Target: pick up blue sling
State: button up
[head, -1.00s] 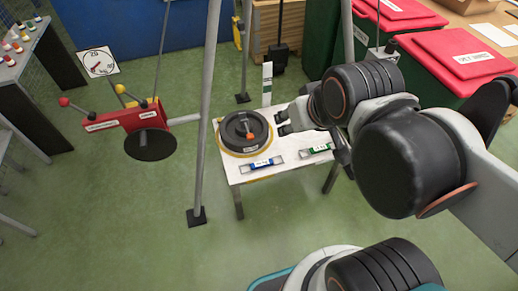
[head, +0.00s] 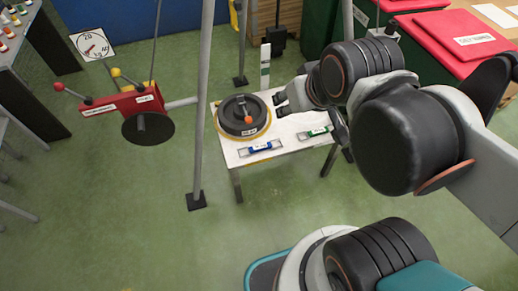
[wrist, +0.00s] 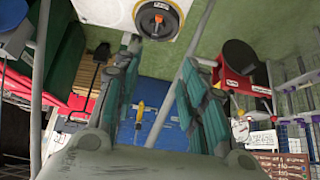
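The blue sling (head: 261,148) is a small blue roll with pale ends. It lies near the front edge of a white table (head: 228,155). A green sling (head: 314,132) lies to its right. My gripper (head: 283,104) is above the table's right part, beyond and right of the blue sling and apart from it. In the wrist view my gripper (wrist: 160,52) has its two fingers spread, with nothing between them. I cannot make out the blue sling in the wrist view.
A grey pole (head: 201,100) stands just left of the table. A red balance beam (head: 125,102) hangs further left. Red-lidded bins (head: 465,45) stand at back right. Green floor in front is clear.

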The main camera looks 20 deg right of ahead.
jog(key=shift+o, duration=1.4)
jog(key=n+g+b, duration=0.7)
jog(key=n+b, duration=0.2)
jog(key=n, duration=0.9)
send_over(259, 147)
jog(key=f, duration=5.4)
jog(key=shift+a, duration=0.25)
jog(key=shift+w+d+f+b, duration=0.15)
jog(key=shift+f+b, duration=0.5)
jog(key=shift+f, duration=0.85)
jog(key=shift+s+d+f+b, duration=0.15)
jog(key=shift+f+b, duration=0.5)
jog(key=shift+f, duration=0.85)
grip_shut()
